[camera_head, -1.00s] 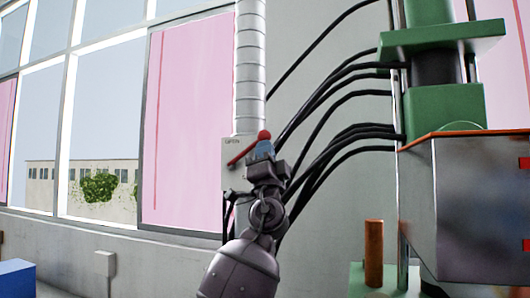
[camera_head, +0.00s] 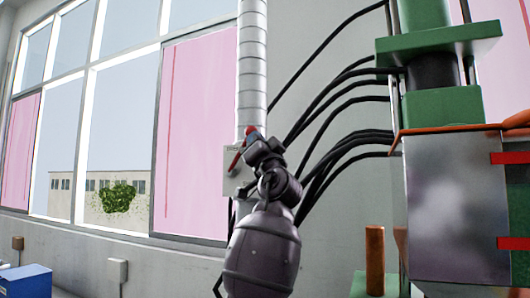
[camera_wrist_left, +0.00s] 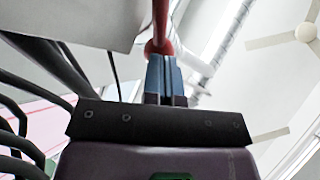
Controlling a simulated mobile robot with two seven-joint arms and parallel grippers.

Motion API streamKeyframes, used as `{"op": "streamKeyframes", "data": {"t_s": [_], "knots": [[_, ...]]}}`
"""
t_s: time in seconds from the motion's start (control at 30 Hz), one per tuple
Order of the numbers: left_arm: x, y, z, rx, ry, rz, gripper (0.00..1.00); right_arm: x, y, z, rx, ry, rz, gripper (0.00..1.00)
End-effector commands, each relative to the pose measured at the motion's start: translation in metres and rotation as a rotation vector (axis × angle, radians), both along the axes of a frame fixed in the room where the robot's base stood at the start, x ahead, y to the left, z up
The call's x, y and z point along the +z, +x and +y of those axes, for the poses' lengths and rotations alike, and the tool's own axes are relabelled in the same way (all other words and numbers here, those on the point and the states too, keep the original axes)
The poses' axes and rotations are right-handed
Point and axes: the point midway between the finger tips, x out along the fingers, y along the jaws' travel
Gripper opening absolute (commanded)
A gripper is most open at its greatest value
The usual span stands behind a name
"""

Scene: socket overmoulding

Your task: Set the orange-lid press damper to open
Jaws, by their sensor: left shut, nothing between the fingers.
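The damper box (camera_head: 229,186) is a pale plate at the foot of the grey duct. Its red lever (camera_head: 236,161) slants steeply up to the right, with a red knob (camera_head: 251,131) at the end. My left gripper (camera_head: 251,145) is at the knob end and hides part of the lever. In the left wrist view, the blue fingers (camera_wrist_left: 163,62) are shut with nothing between them. Their tips are at or against the red knob (camera_wrist_left: 158,48); exact contact is unclear. The orange-lid press (camera_head: 458,205) stands at the right. My right gripper is out of view.
The duct (camera_head: 252,75) rises along the wall beside the window. Several black hoses (camera_head: 340,135) run between the wall and the press, close to my left arm. An orange-brown post (camera_head: 375,260) stands at lower right. A blue box (camera_head: 26,281) is at lower left.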

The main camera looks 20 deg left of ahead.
Motion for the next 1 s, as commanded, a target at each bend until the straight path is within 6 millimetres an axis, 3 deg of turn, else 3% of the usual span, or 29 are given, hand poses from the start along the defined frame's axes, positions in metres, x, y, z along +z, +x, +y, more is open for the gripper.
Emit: {"op": "streamKeyframes", "data": {"t_s": [0.23,0.53,1.0], "knots": [[0.021,0.000,0.018,0.000,-0.229,0.005,0.00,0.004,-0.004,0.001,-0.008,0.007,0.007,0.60],[0.032,0.000,0.039,-0.001,-0.440,0.013,0.00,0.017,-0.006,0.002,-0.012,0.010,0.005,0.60],[0.033,0.001,0.052,0.002,-0.441,0.014,0.00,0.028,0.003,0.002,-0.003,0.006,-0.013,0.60]]}}
